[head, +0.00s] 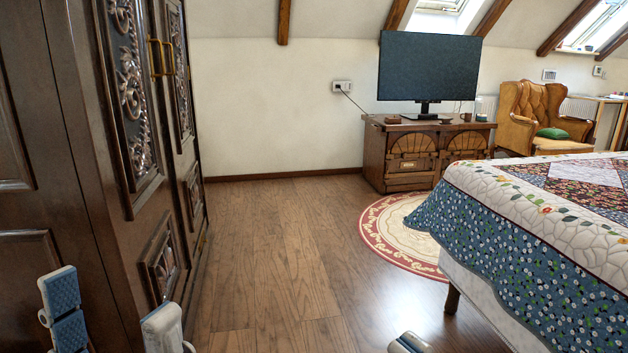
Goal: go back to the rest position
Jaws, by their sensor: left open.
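My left gripper (112,306) shows at the bottom left, in front of the dark wooden armoire (85,150). Its two fingers, with blue-grey pads, stand well apart, and nothing shows between them. Only a small grey-white tip of my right gripper (408,343) shows at the bottom edge, near the foot of the bed; the rest is out of frame, so I cannot tell its jaws.
The armoire has carved panels and brass handles (161,57). A quilted bed (530,225) fills the right. A round rug (395,235), wooden cabinet (385,160) with television (428,67), and leather armchair (530,110) lie beyond. The wooden floor (280,250) between is clear.

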